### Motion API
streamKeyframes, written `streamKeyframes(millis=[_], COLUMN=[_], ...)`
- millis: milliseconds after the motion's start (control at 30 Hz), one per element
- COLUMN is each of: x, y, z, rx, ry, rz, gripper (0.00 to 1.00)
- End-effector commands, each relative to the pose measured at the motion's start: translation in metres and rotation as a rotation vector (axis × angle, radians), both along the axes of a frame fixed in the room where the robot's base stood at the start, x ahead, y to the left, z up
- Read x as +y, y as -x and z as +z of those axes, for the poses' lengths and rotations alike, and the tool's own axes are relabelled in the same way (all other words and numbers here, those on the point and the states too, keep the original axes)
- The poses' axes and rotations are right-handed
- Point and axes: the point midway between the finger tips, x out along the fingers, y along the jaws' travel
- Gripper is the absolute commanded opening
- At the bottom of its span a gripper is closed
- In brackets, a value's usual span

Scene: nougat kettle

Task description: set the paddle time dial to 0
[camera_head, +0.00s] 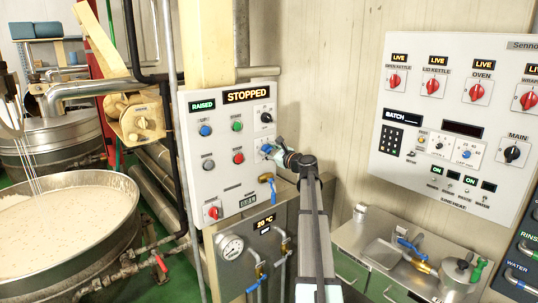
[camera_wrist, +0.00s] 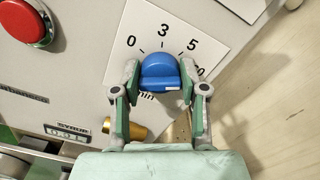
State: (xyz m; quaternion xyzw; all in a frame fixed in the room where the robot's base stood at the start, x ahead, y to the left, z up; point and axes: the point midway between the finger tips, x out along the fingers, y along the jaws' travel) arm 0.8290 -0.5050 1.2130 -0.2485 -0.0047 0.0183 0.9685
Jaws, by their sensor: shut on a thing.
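The paddle time dial is a blue knob (camera_wrist: 160,70) on a white plate marked 0, 3, 5 and a partly hidden further number, with "min" below. In the wrist view 0 lies upper left of the knob, 3 above it and 5 upper right. A small white mark shows on the knob's lower right; I cannot tell for sure which number it reads. My gripper (camera_wrist: 160,74) is shut on the knob, one finger on each side. In the head view, my gripper (camera_head: 277,154) reaches the dial (camera_head: 266,149) on the kettle panel from the right and partly covers it.
The kettle panel (camera_head: 205,168) shows RAISED and STOPPED. A black knob (camera_head: 266,117) sits above the dial and a red button (camera_head: 239,158) to its left; a blue-handled valve (camera_head: 271,184) hangs below. A second control panel (camera_head: 455,190) stands at right, the kettle (camera_head: 120,185) at left.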

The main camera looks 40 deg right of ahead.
Motion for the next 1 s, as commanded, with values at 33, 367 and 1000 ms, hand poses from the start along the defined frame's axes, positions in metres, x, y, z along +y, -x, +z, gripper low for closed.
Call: streamKeyframes(millis=[33,367,1000], x=[-0.0002,0.0002,0.001], y=[-0.0009,-0.0013,-0.0015], z=[-0.0043,-0.0069,-0.0072], rx=[-0.003,-0.015,-0.038], ry=[0.033,0.319,0.927], rz=[0.0,-0.001,-0.002], gripper=[0.08,0.08,0.08])
